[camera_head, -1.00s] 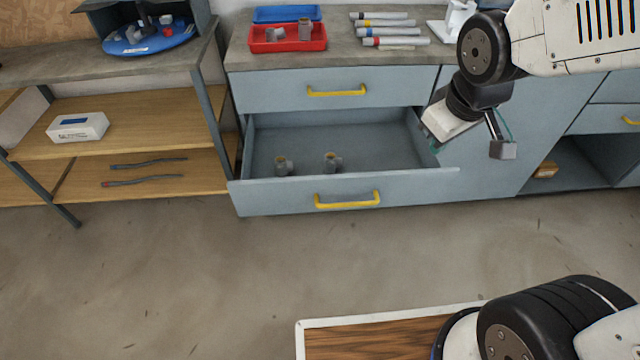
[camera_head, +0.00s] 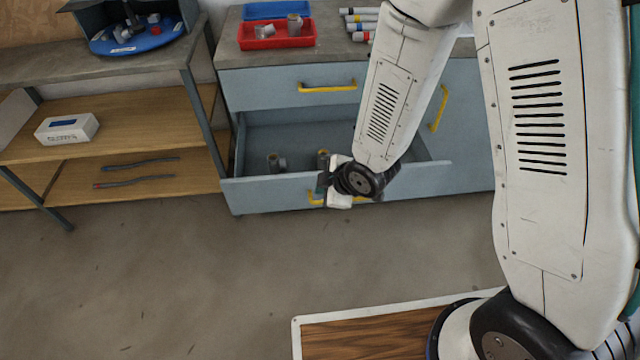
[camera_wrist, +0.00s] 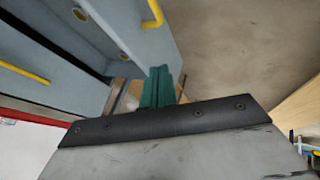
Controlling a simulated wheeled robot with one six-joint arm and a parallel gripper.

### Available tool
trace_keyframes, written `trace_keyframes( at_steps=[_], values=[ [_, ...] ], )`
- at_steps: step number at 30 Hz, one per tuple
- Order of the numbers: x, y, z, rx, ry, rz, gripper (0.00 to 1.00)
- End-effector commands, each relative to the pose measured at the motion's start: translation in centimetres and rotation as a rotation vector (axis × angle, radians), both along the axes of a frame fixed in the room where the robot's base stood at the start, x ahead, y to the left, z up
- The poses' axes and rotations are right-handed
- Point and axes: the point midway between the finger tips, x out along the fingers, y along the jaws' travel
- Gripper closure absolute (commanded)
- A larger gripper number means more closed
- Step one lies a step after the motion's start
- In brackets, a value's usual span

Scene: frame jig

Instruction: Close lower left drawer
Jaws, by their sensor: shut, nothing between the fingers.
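The lower left drawer (camera_head: 270,194) of the blue-grey cabinet stands pulled out, with its yellow handle (camera_head: 315,198) partly hidden by my wrist. Two small grey fittings (camera_head: 276,163) stand inside it. My arm reaches down across the drawer's right part, and its wrist is at the drawer front; the fingertips cannot be made out there. In the wrist view my gripper (camera_wrist: 161,80) has its green fingers together and empty, close to an edge of the blue-grey drawer front (camera_wrist: 155,42). Whether they touch it I cannot tell.
The upper drawer (camera_head: 270,88) is shut. A red tray (camera_head: 262,38) and several markers (camera_head: 360,20) lie on the worktop. A shelf unit (camera_head: 130,110) stands at the left. The floor (camera_head: 180,270) before the drawer is clear.

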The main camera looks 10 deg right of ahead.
Motion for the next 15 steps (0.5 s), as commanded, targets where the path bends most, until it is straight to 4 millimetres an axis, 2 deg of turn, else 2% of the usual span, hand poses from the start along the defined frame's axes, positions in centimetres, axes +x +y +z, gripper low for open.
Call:
trace_keyframes(
  at_steps=[12, 15],
  values=[
    [3.7, 3.0, -6.6, -0.002, 0.004, -0.001, 1.0],
    [5.4, 3.1, -6.7, 0.001, -0.003, -0.003, 1.0]
  ],
)
